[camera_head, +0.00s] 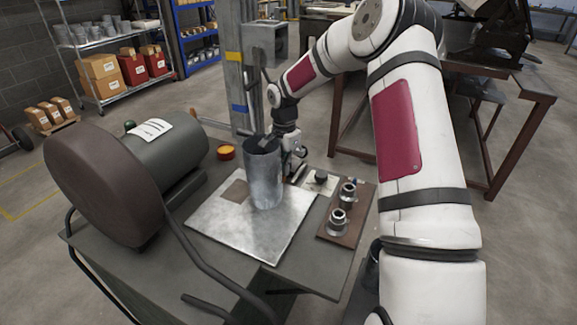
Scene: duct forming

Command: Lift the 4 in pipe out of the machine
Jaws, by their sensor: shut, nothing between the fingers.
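A grey metal pipe (264,178) stands upright on a bright metal sheet (220,225) on the workbench. Its dark open top faces up. My gripper (297,170) is at the right side of the pipe, near its upper half, pointing down. The gripper looks small and dark here, and its fingertips are partly hard to make out. It is shut and holds nothing. I cannot tell whether it touches the pipe wall. The machine, a dark green drum-shaped body with a brown round end (95,185), lies to the left, apart from the pipe.
A brown board (328,232) with metal fittings (338,220) lies right of the sheet. A grey post (236,80) rises behind the bench. A brown-framed table (520,95) is at the back right. Shelves with boxes stand back left.

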